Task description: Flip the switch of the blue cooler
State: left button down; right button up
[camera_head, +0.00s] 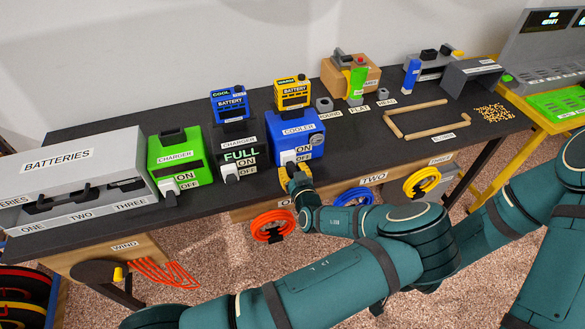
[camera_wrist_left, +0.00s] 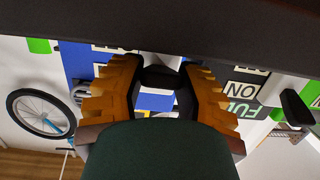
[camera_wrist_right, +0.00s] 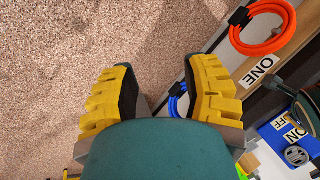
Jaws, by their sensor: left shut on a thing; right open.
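The blue cooler (camera_head: 283,123) stands on the dark bench with a yellow battery (camera_head: 292,95) on top. Its ON and OFF labels sit on the front. My left gripper (camera_head: 295,178) is at the cooler's lower front, over its switch.
A FULL charger (camera_head: 240,155) with a blue battery (camera_head: 230,105) stands left of the cooler. A green charger (camera_head: 172,147) and a grey batteries box (camera_head: 80,170) are further left. Orange (camera_head: 272,226) and blue coils (camera_head: 355,197) hang at the bench front.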

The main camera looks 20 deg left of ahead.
pick_arm(q)
jog(key=r+g+h+p, duration=0.1)
jog(key=r+g+p, duration=0.1)
jog(key=p, duration=0.1)
jog(key=shift+w+a+g+h, duration=0.1)
jog(key=shift+g+h, duration=0.3)
jog(key=shift+w+r+g+h+p, duration=0.1)
jog(key=shift+r+g+h+p, duration=0.25)
jog(key=shift+g+h+p, duration=0.65)
jog(key=shift+a+g+p, duration=0.1)
jog(key=shift+g+p, duration=0.6)
jog(key=shift+w+h, duration=0.1)
jog(key=shift+h, duration=0.2)
jog(key=c, duration=0.7)
grip_release()
jog(key=shift+c, duration=0.2)
jog(key=shift+o, duration=0.8)
